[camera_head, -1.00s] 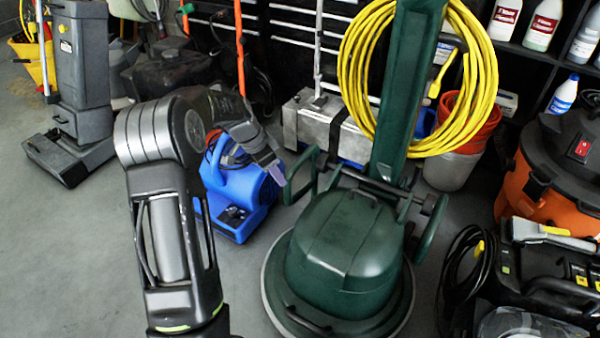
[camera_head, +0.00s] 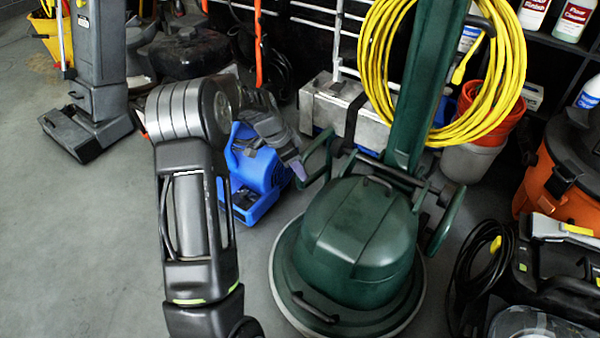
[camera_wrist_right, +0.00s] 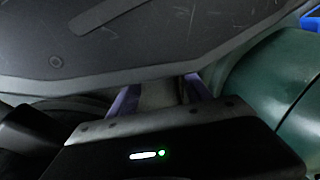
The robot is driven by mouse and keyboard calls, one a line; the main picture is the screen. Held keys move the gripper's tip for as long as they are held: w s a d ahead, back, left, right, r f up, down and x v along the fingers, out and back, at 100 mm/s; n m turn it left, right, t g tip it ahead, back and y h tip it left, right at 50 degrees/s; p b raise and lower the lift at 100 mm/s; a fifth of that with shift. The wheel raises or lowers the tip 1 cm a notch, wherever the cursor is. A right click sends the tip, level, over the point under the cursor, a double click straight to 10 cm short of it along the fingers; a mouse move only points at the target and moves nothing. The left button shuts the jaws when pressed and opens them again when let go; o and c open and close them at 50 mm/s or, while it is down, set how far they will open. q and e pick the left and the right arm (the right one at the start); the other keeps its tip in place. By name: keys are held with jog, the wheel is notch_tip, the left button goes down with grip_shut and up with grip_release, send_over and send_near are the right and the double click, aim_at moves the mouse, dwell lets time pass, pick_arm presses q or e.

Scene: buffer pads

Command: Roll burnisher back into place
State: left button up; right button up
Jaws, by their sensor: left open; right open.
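The green burnisher (camera_head: 362,235) stands on the grey floor with its round base down and its tall green column rising up. A yellow cable (camera_head: 392,85) hangs coiled around the column. My left gripper (camera_head: 297,168) is open and empty, beside the burnisher's left side handle and close to it; I cannot tell whether it touches. In the right wrist view my right gripper (camera_wrist_right: 160,97) shows two purple fingers apart, partly hidden behind a dark panel. A green curved surface (camera_wrist_right: 285,75) of the burnisher fills the right of that view. My right gripper does not show in the head view.
A blue blower (camera_head: 252,172) sits behind my left arm. A grey upright machine (camera_head: 98,70) stands at the far left. An orange vacuum (camera_head: 560,175) and black equipment (camera_head: 555,260) crowd the right. A red bucket (camera_head: 478,125) stands behind. Open floor lies front left.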

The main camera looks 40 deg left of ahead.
pick_arm(q)
jog(key=shift+x, duration=0.9)
jog(key=shift+c, duration=0.4)
grip_shut()
jog(key=shift+d, duration=0.15)
